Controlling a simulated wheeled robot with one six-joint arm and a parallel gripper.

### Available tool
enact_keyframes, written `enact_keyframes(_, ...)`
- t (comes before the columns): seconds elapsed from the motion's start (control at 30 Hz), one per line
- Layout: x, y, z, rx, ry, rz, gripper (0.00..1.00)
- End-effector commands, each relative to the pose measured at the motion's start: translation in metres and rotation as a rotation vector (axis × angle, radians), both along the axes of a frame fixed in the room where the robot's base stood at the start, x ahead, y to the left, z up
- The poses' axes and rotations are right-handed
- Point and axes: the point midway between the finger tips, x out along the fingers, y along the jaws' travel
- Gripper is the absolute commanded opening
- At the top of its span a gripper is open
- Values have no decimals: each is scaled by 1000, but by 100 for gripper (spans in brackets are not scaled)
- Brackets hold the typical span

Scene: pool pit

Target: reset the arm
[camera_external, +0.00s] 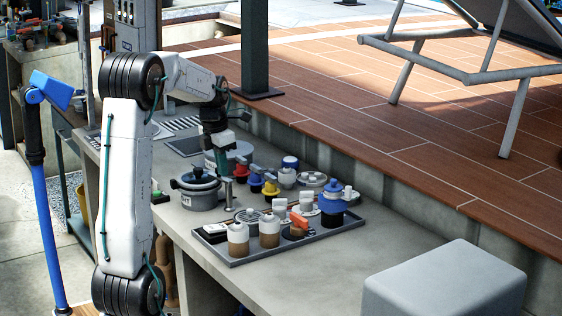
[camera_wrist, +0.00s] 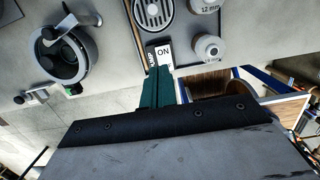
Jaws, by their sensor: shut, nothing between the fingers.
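My arm stands at the left of the external view and bends over the counter, with my gripper (camera_external: 222,165) hanging down between the grey pot and the tray's items. In the wrist view my gripper (camera_wrist: 160,72) shows as two dark teal fingers, shut together with nothing between them. A black-and-white ON label (camera_wrist: 162,52) lies just beyond the fingertips; I cannot tell whether they touch it. In the external view the fingertips are hard to make out among the objects behind.
A grey lidded pot (camera_external: 200,194) stands left of the tray (camera_external: 232,264); it also shows in the wrist view (camera_wrist: 84,68). The tray holds two tan-and-white bottles (camera_external: 238,240) and several other items. A grey block (camera_external: 445,282) is at front right; the counter between is clear.

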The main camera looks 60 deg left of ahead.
Motion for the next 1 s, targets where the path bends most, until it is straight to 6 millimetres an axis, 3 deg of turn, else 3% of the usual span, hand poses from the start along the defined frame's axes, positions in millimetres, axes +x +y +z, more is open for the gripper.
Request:
enact_keyframes(0.17,-1,-1,0,12,3,-108,0)
enact_keyframes(0.37,-23,-18,-18,19,52,-589,0)
enact_keyframes(0.47,-40,-46,-18,27,64,-912,0)
enact_keyframes(0.67,-78,-127,-8,55,58,-1613,0)
enact_keyframes(0.8,-117,-193,-1,91,40,-2144,0)
enact_keyframes(1.0,-180,-270,-3,171,12,-2783,0)
